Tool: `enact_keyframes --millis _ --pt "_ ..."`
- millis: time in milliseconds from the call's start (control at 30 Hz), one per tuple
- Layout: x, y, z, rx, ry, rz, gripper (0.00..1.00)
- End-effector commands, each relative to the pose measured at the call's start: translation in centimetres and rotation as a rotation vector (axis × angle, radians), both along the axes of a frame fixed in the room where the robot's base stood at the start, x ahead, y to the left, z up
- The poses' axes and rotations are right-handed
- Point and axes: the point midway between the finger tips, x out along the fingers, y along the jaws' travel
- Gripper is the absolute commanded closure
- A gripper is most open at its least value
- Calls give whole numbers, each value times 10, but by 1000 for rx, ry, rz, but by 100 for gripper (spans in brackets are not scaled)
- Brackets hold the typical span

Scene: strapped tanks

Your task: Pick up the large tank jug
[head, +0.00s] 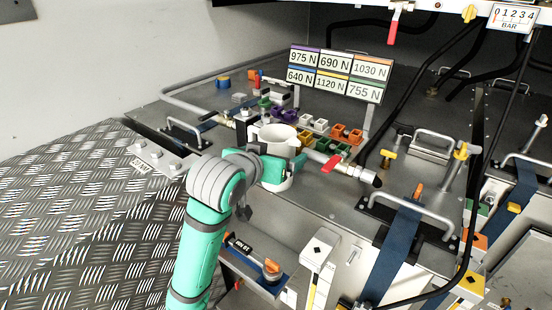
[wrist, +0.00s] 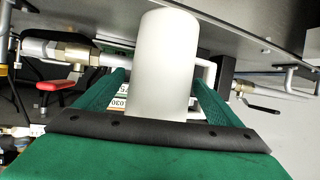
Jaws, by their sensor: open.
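The large tank jug (head: 278,140) is a white, open-topped cylinder standing on the grey tank top in the head view. In the wrist view the jug (wrist: 165,65) is a pale cylinder in the middle, with its handle to the right. My gripper (head: 285,164) is at the jug, with its green fingers on either side of it. In the wrist view my gripper (wrist: 160,95) is open and straddles the jug. I cannot tell whether either finger touches it. My arm hides part of the jug's lower side in the head view.
A metal pipe with a red valve handle (head: 332,163) runs close to the jug's right. Small coloured blocks (head: 322,126) and a sign with force labels (head: 337,73) stand behind. A blue strap (head: 392,250) crosses the front right. Treadplate floor (head: 75,215) lies left.

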Motion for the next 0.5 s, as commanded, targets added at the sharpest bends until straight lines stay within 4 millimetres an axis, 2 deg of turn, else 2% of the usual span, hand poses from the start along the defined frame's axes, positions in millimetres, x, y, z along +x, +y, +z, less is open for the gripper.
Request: enact_keyframes --millis 100,333,367,500 --pt "7 -3 -3 0 0 0 11" --pt "8 -3 -3 0 -1 0 11" --pt "8 -3 -3 0 -1 0 16" --pt "8 -3 -3 0 -1 0 50"
